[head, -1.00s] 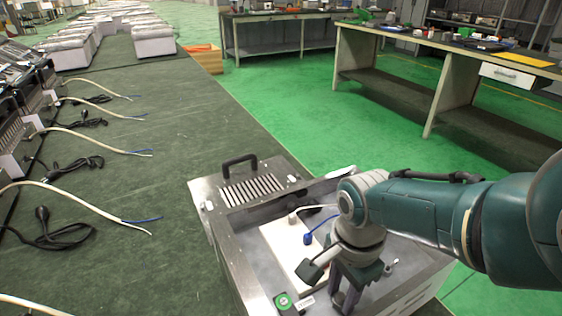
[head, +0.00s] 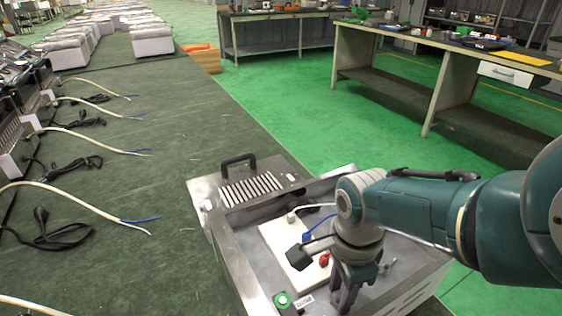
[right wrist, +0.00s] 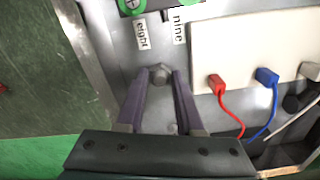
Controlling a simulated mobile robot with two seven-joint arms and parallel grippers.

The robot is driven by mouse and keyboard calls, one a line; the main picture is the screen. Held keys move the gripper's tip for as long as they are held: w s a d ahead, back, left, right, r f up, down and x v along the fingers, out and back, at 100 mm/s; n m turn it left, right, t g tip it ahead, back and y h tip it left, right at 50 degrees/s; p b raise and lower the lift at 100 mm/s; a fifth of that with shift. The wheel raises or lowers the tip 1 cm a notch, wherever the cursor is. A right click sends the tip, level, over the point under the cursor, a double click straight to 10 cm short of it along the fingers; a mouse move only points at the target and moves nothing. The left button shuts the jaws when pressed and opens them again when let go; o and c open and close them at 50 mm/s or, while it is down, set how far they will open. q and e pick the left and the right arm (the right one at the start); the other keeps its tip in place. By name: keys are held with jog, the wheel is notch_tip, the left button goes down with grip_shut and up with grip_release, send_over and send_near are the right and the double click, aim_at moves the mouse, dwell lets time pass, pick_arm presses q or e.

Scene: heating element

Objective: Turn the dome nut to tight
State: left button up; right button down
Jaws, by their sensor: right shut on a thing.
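The dome nut (right wrist: 160,76) is a small grey metal nut on the metal floor of the open box, below the labels in the right wrist view. My right gripper (right wrist: 160,84) points down at it, with one purple-grey finger on each side, shut on the nut. In the head view the right gripper (head: 345,302) reaches down inside the metal box (head: 237,262), and its fingers and wrist hide the nut. My left gripper is not in view.
A white plate (right wrist: 235,55) beside the gripper carries a red connector (right wrist: 217,84) and a blue connector (right wrist: 267,76) with wires.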

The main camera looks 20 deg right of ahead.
jog(key=c, duration=0.5)
grip_release()
jog(key=shift+c, duration=0.2)
jog(key=shift+r, duration=0.1)
notch_tip(320, 180, up, 10)
jog(key=p, duration=0.9)
